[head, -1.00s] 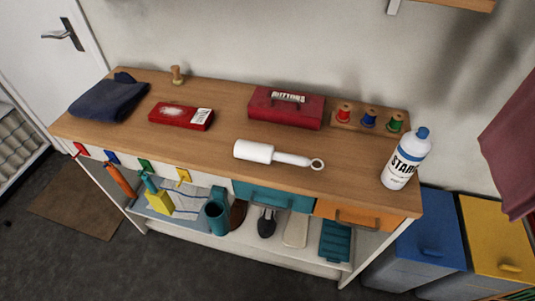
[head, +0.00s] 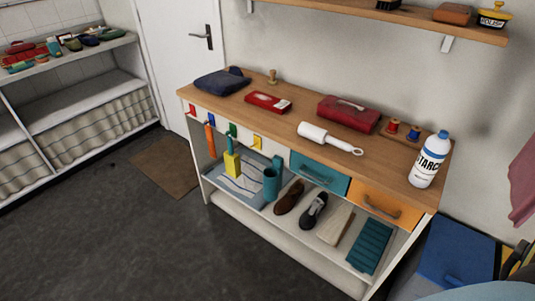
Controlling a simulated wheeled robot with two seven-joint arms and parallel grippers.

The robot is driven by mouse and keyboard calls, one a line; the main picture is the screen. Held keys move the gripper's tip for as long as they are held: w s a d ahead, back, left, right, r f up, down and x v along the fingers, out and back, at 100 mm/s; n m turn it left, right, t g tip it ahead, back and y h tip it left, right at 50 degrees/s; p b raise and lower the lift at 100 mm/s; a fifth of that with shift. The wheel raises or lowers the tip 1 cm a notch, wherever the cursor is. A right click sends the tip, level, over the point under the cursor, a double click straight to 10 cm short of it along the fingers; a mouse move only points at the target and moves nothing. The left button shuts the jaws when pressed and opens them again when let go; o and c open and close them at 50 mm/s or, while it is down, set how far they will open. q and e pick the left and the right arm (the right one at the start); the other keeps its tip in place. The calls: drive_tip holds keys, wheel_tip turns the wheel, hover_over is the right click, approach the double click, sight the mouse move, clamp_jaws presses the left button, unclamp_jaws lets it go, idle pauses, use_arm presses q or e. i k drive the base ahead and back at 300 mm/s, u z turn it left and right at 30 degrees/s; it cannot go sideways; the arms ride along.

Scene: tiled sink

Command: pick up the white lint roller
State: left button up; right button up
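The white lint roller (head: 327,138) lies on the wooden top of the workbench, near its front edge and above the teal drawer. Its thick roll is at the left. Its thin handle points right and ends in a ring. Nothing touches it. My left gripper is not in view. A pale rounded part and a dark part at the lower right corner look like my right arm; its fingers cannot be made out, and it is far from the roller.
On the wooden bench top (head: 290,120) stand a red button box (head: 348,113), thread spools (head: 393,126), a white starch bottle (head: 428,160), a flat red box (head: 268,102) and folded dark cloth (head: 222,82). Shoes (head: 313,210) sit below. The floor (head: 130,240) at front left is clear.

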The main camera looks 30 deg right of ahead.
sight(321, 136)
drive_tip(key=u, duration=0.8)
drive_tip(key=i, duration=0.3)
drive_tip(key=z, duration=0.7)
drive_tip(key=i, duration=1.65)
drive_tip(key=z, duration=1.85)
drive_tip(key=i, duration=0.6)
drive_tip(key=z, duration=0.6)
